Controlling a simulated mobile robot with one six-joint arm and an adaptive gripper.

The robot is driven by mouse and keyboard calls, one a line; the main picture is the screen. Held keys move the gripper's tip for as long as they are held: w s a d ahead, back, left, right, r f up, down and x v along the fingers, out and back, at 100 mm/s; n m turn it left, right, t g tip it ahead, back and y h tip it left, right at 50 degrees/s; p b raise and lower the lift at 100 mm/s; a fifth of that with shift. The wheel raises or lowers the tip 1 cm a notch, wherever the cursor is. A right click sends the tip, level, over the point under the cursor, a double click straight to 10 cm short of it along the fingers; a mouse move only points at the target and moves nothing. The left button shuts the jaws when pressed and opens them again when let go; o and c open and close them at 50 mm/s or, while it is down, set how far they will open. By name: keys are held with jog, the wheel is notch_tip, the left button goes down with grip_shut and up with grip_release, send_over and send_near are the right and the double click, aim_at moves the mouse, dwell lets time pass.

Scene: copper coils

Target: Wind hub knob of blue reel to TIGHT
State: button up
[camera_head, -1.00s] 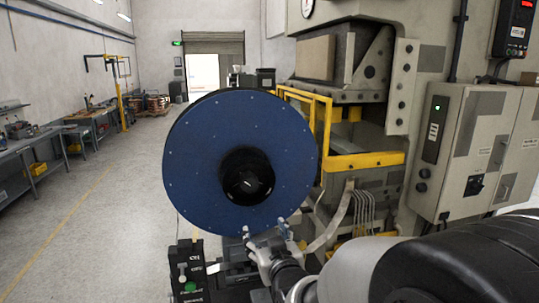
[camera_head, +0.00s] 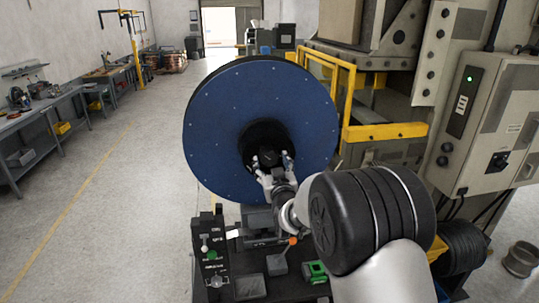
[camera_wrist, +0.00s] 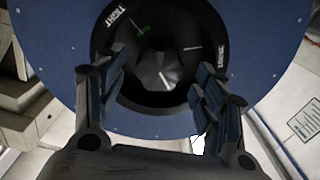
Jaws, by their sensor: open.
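The blue reel (camera_head: 220,110) stands upright in the head view. Its black hub knob (camera_wrist: 158,70) sits at the centre, inside a dark ring. In the wrist view the ring carries a white TIGHT label (camera_wrist: 117,15) at upper left and another label, probably LOOSE, (camera_wrist: 221,54) at right. A white line (camera_wrist: 192,47) on the knob's right side points toward the right label. A small green mark (camera_wrist: 143,30) shows near TIGHT. My gripper (camera_head: 273,160) is open in front of the hub; its fingers (camera_wrist: 155,90) stand left and right of the knob, contact unclear.
A control box (camera_head: 211,255) with a green button and a lever stands below left of the reel. An orange-knobbed lever (camera_head: 291,243) is below my gripper. A yellow guard frame (camera_head: 350,95) and a grey press are at right. The left floor is clear.

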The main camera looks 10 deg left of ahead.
aim_at(270, 160)
jog(key=shift+p+x, duration=0.3)
jog(key=shift+x, duration=1.8)
jog(key=c, duration=1.1)
